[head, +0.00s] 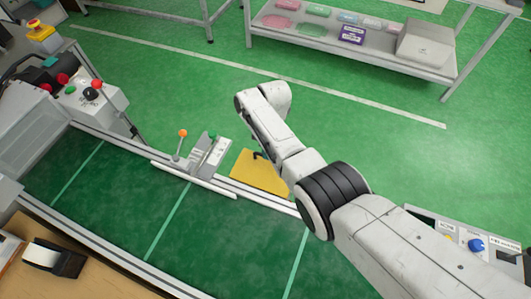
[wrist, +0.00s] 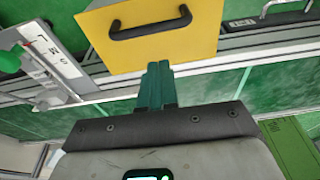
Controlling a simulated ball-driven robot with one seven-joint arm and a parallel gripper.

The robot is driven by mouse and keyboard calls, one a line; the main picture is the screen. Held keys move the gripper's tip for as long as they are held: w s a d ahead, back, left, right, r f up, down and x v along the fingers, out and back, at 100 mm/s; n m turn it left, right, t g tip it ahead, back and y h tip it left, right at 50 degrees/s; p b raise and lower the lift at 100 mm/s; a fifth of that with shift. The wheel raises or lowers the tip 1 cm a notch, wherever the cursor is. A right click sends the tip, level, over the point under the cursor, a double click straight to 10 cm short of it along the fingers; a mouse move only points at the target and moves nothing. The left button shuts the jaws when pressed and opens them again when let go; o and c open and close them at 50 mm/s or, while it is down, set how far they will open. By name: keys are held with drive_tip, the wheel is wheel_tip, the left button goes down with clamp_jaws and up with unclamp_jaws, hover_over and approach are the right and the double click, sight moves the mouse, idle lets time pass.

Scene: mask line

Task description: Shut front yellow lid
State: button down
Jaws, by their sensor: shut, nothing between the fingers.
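The yellow lid (head: 257,176) is at the far edge of the green conveyor belt, partly covered by my arm in the head view. In the wrist view the yellow lid (wrist: 150,52) fills the upper middle, with a black bar handle (wrist: 150,30) on its face. I cannot tell the lid's exact angle. My gripper (wrist: 156,66) has its dark green fingers together, empty, with the tips appearing at the lid's lower edge. I cannot tell whether they touch it.
A grey lever unit with an orange knob (head: 183,133) stands left of the lid. The green belt (head: 130,205) with its pale rails runs along the near side. A shelf rack (head: 375,55) stands at the back. A control panel (head: 480,243) with a blue knob is at the right.

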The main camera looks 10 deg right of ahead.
drive_tip(key=shift+w+d+f+b, duration=0.35)
drive_tip(key=shift+w+f+b, duration=0.2)
drive_tip(key=shift+b, duration=0.7)
drive_tip(key=shift+w+d+f+b, duration=0.4)
drive_tip(key=shift+f+b, duration=0.3)
drive_tip(key=shift+b, duration=0.5)
drive_tip(key=shift+w+d+f+b, duration=0.25)
drive_tip(key=shift+w+f+b, duration=0.35)
drive_tip(key=shift+b, duration=0.65)
